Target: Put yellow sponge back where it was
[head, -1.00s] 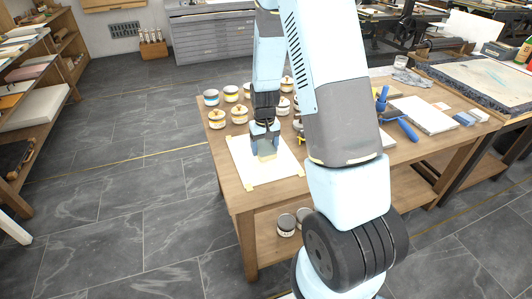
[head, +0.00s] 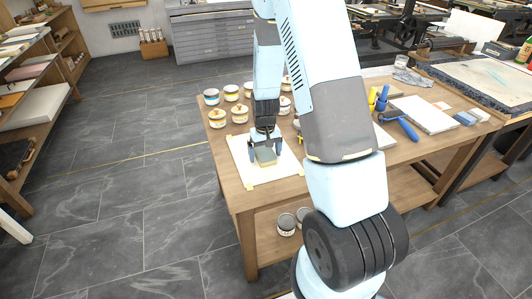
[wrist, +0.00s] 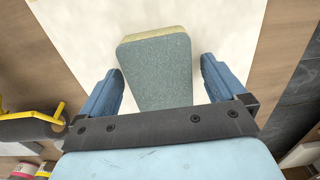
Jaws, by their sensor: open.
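The yellow sponge (head: 265,157) is over the white sheet (head: 244,168) that is taped to the wooden table, and it looks to be lying on it. In the wrist view the sponge (wrist: 158,75) shows a grey-green face with a yellow edge at its far end. My gripper (head: 265,147) is above the sheet, pointing down, with its fingers spread on either side of the sponge. In the wrist view my gripper (wrist: 163,75) is open, with narrow gaps between the blue fingers and the sponge.
Several paint cans (head: 239,115) stand at the table's back left, behind the sheet. A blue roller (head: 400,122) and a pale slab (head: 424,114) lie to the right, beyond my arm. My arm hides the middle of the table. Bare sheet shows left of the sponge.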

